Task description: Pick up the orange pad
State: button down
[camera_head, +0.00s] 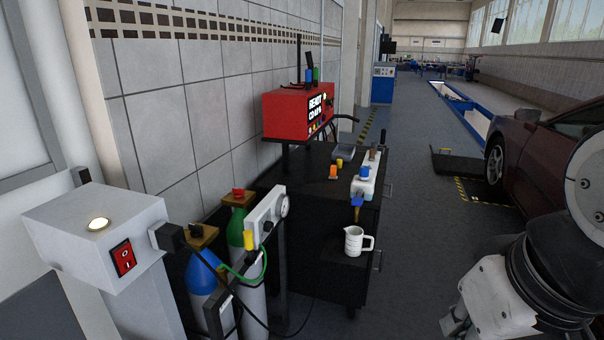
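A small orange block (333,172), the only orange thing I make out that could be the pad, stands on top of a black cart (312,205) against the tiled wall. It is too small in the view to tell its exact shape. Only white and black links of my arm are in view at the lower right, well to the right of the cart and apart from the orange block.
Near the block are a small yellow item (339,163), a grey item (344,152), a white bottle with a blue cap (364,182) and a white measuring jug (355,241). A red machine (297,112) stands behind. Gas cylinders (203,285) and a switch box (98,235) are at left. A dark red car (535,160) is at right. Floor between is clear.

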aim_at(333, 168)
jog(key=u, duration=0.9)
jog(key=z, duration=1)
jog(key=i+l+u, duration=0.1)
jog(key=i+l, duration=0.2)
jog(key=i, duration=0.2)
jog(key=i+l+u, duration=0.15)
jog(key=i+l, duration=0.2)
jog(key=i+l+u, duration=0.1)
jog(key=i+l, duration=0.25)
jog(key=i, duration=0.25)
jog(key=i+l+u, duration=0.1)
jog(key=i+l, duration=0.25)
jog(key=i, duration=0.25)
jog(key=i+l+u, duration=0.1)
jog(key=i+l, duration=0.35)
jog(key=i, duration=0.15)
